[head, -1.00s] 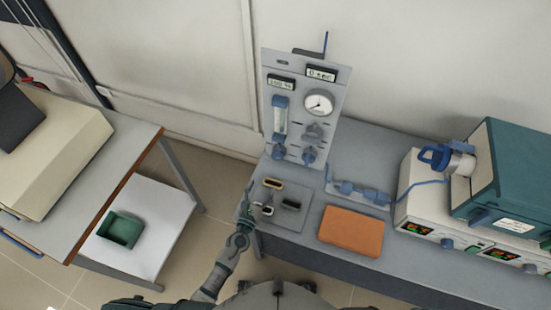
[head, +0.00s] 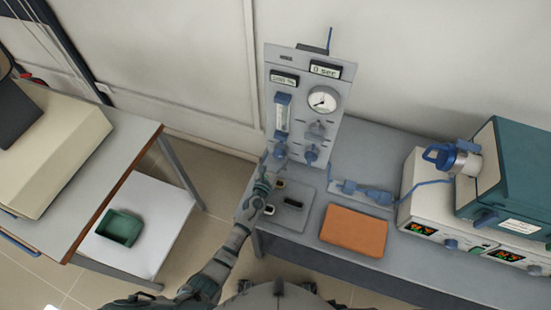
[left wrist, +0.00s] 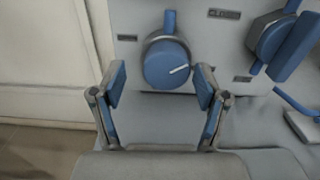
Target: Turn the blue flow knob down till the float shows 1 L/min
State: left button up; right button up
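The grey gas panel (head: 331,122) stands upright at the back of the bench. Its blue flow knob (head: 280,150) sits under the flow tube (head: 282,115); the float is too small to read. In the left wrist view the blue knob (left wrist: 168,63) has a white pointer line aimed right and slightly up. My left gripper (head: 268,168) is just in front of and below the knob. In the left wrist view its two blue-padded fingers (left wrist: 158,88) are apart, spread below and to either side of the knob, with nothing between them. My right gripper does not show.
A second blue knob (head: 311,153) is right of the flow knob, also at the wrist view's right edge.

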pick_arm(q)
jog(key=shift+d, duration=0.2)
jog(key=c, duration=0.8)
jog(key=shift+d, duration=0.2)
jog(key=c, duration=0.3)
jog(key=shift+d, duration=0.15)
jog(key=shift+a, duration=0.3)
jog(key=o, duration=1.1)
jog(key=shift+d, duration=0.1)
jog(key=shift+c, duration=0.2)
jog(key=shift+o, duration=0.5)
jog(key=shift+d, duration=0.15)
jog(key=v, duration=1.2)
